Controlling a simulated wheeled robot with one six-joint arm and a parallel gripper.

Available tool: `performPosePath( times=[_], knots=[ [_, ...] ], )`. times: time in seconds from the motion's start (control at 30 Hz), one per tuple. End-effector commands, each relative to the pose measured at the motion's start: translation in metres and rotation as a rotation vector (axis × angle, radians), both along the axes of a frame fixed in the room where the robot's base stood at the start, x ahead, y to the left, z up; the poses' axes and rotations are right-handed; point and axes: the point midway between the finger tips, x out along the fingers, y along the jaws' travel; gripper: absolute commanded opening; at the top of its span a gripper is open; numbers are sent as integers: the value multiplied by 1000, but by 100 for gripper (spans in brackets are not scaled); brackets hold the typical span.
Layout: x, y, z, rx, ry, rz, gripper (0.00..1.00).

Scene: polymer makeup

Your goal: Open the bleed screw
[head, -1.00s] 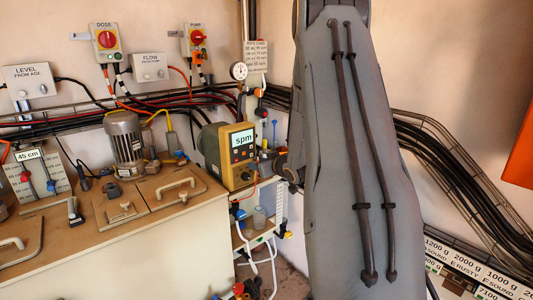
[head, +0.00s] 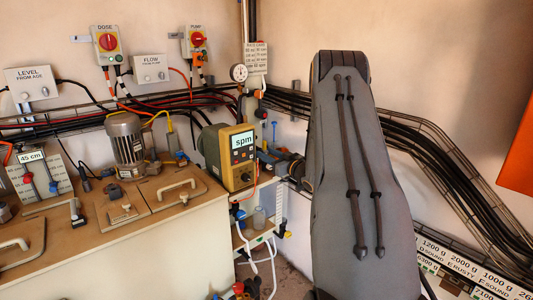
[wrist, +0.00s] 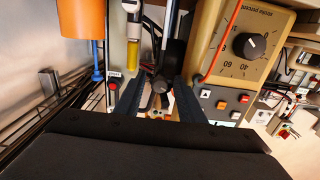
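The pump (head: 226,155), with its "spm" display, stands at the right end of the bench in the head view. Its face (wrist: 262,50) with a dial and buttons fills the right of the wrist view. In the wrist view, the two dark fingers of my gripper (wrist: 158,101) are apart, beside the pump face. A small dark round knob (wrist: 160,86) shows between and just beyond the fingertips, with no clear contact. It may be the bleed screw, but I cannot tell. In the head view, my arm hides much of the area right of the pump.
An orange cylinder (wrist: 82,20) and a yellow-and-white fitting (wrist: 133,45) stand left of the fingers in the wrist view. A pressure gauge (head: 238,72) is above the pump. Black cables (head: 420,150) run along the right wall. A tan bench (head: 150,225) is at left.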

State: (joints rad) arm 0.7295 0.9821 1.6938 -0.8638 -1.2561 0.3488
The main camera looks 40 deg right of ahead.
Motion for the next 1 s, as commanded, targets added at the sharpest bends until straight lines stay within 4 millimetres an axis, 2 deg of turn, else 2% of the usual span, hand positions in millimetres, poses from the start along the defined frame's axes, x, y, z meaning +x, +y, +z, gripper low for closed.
performPosePath(
  times=[0.13,0.4,0.6,1.0],
  knots=[
    [8,1,0,0,1,0,36],
    [9,1,0,0,1,0,34],
    [9,1,0,0,1,0,0],
    [9,1,-1,-60,-5,0,0]
  ],
)
